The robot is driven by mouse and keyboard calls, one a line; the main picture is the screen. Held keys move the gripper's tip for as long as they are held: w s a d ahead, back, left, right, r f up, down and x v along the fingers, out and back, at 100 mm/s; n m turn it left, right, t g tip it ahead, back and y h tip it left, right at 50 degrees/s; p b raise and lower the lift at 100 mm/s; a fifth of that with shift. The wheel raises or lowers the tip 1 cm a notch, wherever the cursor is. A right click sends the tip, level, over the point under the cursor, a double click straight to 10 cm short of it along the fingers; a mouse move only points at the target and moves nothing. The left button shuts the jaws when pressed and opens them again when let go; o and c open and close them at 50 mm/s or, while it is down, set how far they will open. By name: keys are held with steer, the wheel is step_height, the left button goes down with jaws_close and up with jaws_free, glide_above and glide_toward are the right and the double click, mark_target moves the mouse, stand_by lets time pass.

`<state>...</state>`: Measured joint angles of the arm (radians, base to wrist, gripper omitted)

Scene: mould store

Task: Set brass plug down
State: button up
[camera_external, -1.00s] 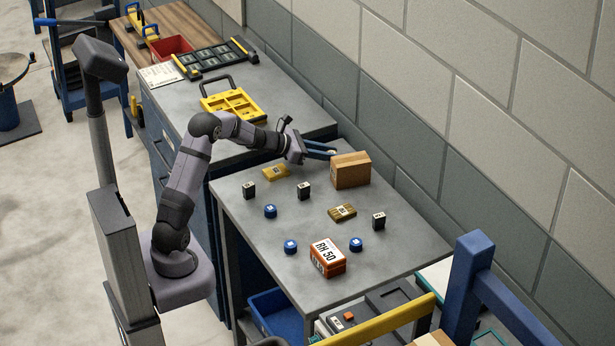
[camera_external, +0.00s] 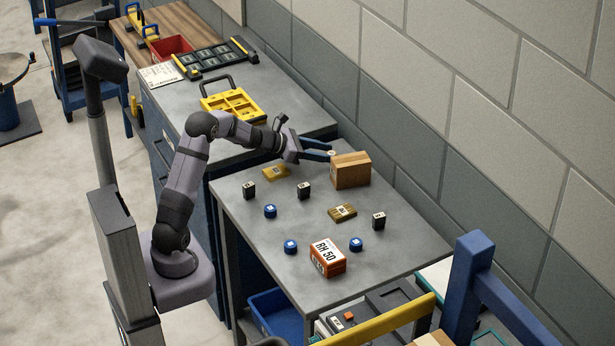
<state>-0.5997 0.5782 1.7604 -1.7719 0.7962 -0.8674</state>
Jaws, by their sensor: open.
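My gripper (camera_external: 331,154) is open above the far edge of the grey table (camera_external: 240,215), beside the cardboard box (camera_external: 351,170). A small pale, rounded thing (camera_external: 332,153) shows at its fingertips; it may be the brass plug, but it is too small to be sure. I cannot tell whether it rests on a surface or touches a finger. Two brass-coloured flat blocks with labels lie on the table: one (camera_external: 276,172) is left of and nearer than the gripper, the other (camera_external: 342,212) is right of the table's middle.
Small black blocks (camera_external: 303,191) and blue round caps (camera_external: 270,211) stand spread over the table. An orange box marked RH 50 (camera_external: 327,258) stands near the front. A yellow compartment tray (camera_external: 232,103) sits on the bench behind. The wall runs close along the right.

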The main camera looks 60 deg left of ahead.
steer(key=v, duration=1)
steer(key=shift+s+a+r, duration=0.15)
steer(key=shift+s, duration=0.2)
